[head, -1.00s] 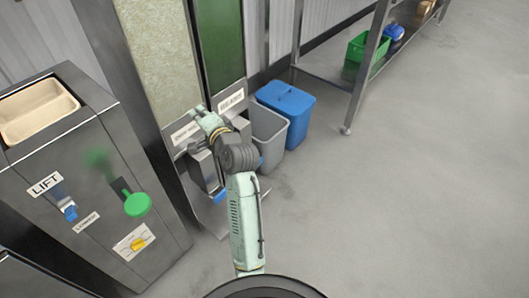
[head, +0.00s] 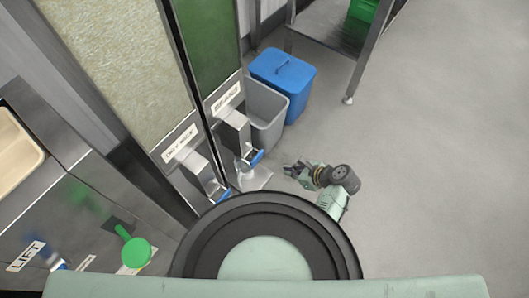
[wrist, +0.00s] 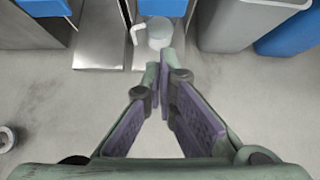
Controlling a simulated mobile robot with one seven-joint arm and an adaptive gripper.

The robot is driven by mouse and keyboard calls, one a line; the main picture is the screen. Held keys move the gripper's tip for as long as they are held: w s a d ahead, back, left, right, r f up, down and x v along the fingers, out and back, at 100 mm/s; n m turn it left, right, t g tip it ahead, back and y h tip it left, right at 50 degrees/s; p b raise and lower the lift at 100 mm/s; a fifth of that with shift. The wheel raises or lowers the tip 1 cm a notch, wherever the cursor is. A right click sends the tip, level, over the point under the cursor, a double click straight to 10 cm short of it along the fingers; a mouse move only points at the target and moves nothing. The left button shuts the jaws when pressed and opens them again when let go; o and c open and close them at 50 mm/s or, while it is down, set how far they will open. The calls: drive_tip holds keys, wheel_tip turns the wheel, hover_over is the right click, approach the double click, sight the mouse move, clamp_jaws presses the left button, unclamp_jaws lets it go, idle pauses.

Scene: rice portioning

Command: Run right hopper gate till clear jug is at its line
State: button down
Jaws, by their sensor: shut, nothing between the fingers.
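The right hopper (head: 207,45), filled with something green, has a label that reads like "BEANS". Its spout ends in a blue gate (head: 252,159), which also shows at the top of the wrist view (wrist: 162,6). The clear jug (wrist: 159,34) stands upright under that gate with its handle to the left. Its line and fill level cannot be made out. My gripper (head: 290,170) is low, to the right of the gate and apart from it. In the wrist view my gripper (wrist: 163,66) is shut and empty, its tips pointing toward the jug.
The left hopper (head: 125,60) holds pale grain and has its own blue gate (head: 217,192). A grey bin (head: 266,105) and a blue lidded bin (head: 284,78) stand behind the right spout. A metal table leg (head: 360,75) is farther right. The floor at right is clear.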

drive_tip(key=shift+s+d+f, duration=0.1)
drive_tip(key=shift+s+d, duration=0.05)
drive_tip(key=shift+s, duration=0.1)
drive_tip(key=w+a+r+p+x, duration=0.1)
drive_tip(key=r+x, duration=0.1)
drive_tip(key=x, duration=1.1)
drive_tip(key=shift+a, duration=0.3)
drive_tip(key=shift+w+r, duration=0.1)
